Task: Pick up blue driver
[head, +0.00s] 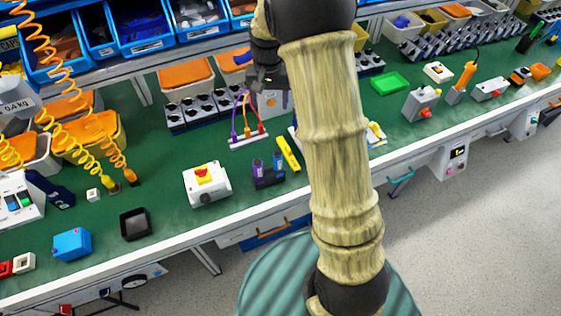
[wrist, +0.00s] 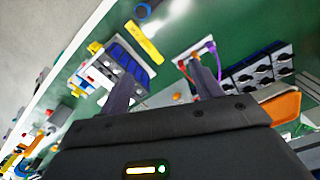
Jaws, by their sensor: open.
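My gripper (wrist: 163,88) is open and empty in the wrist view, its two dark fingers well apart above the green bench. In the head view my gripper (head: 268,80) is a dark shape at the upper middle, partly hidden by the arm. I cannot tell surely which thing is the blue driver. A dark navy tool (head: 48,190) lies on the bench at the left of the head view, well away from my gripper. Two purple-blue pieces (head: 258,167) stand in a small dark holder near the front edge, below my gripper in the picture.
A rack with purple, orange and red cords (head: 248,140) stands near my gripper. A yellow bar (head: 288,154) and a white emergency-stop box (head: 206,183) are close by. Orange coiled cables (head: 75,95) hang at the left. Blue bins (head: 140,25) line the back.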

